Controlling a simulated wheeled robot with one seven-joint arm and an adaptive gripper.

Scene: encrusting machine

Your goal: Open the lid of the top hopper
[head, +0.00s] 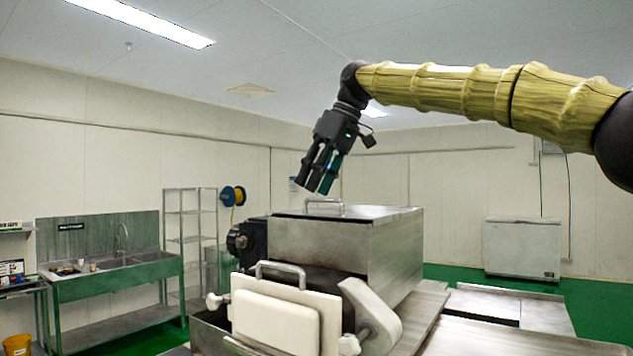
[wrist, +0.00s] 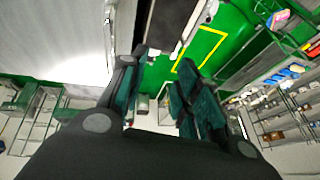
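The top hopper (head: 385,246) is a grey metal box on the machine. Its flat lid (head: 370,212) lies shut on top, with a thin metal bar handle (head: 324,201) near the lid's left part. My gripper (head: 317,188) is tilted downward just above this handle, apart from it as far as I can see. In the wrist view my gripper (wrist: 162,58) has its dark green-padded fingers spread with nothing between them. A pale metal surface, likely the lid (wrist: 55,40), fills the upper left of the wrist view.
A second handle (head: 281,267) and a white block (head: 275,322) are at the machine's front. A sink bench (head: 115,285) and a wire rack (head: 190,235) stand at left. A white chest (head: 522,249) stands at the back right.

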